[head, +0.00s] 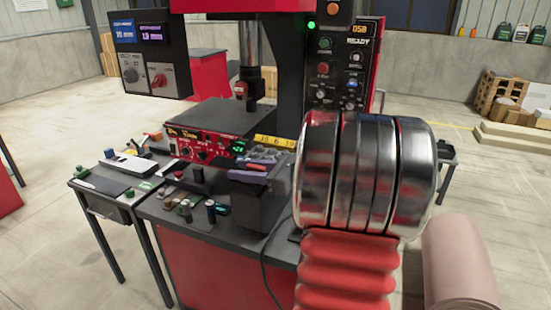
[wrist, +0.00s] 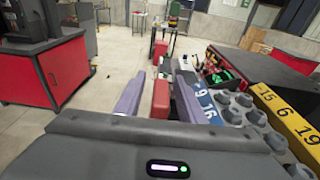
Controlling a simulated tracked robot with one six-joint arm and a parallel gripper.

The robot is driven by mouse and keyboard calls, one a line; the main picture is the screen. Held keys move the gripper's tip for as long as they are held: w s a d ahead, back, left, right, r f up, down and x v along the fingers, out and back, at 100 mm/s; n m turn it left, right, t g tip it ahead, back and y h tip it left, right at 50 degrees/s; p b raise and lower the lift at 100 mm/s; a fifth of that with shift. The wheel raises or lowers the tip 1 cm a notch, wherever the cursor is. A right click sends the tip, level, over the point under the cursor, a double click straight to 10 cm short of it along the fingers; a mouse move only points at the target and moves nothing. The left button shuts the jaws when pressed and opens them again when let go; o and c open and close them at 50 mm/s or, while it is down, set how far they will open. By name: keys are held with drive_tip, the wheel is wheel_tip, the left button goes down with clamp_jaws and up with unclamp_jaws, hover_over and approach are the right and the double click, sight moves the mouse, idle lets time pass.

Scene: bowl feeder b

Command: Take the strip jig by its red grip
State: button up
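The strip jig shows in the wrist view as a grey studded block (wrist: 247,115) with a blue numbered side. Its red grip (wrist: 160,98) stands between my gripper's (wrist: 158,92) two purple fingers. The fingers are apart, with a visible gap on the left of the grip; the right finger looks very near or against it. In the head view the red grip (head: 257,167) shows as a small patch by the purple fingers of my gripper (head: 250,172). My gripper's dark body hides the jig's lower part there.
A yellow numbered strip (head: 273,141) runs just behind the jig. The red control panel (head: 205,146) stands to its left. Small knobs and cylinders (head: 187,208) lie on the front ledge. A side table (head: 112,180) stands at left. A machine column rises behind.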

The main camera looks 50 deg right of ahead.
drive_tip(key=shift+w, duration=0.1)
idle(0.5)
clamp_jaws()
idle(0.5)
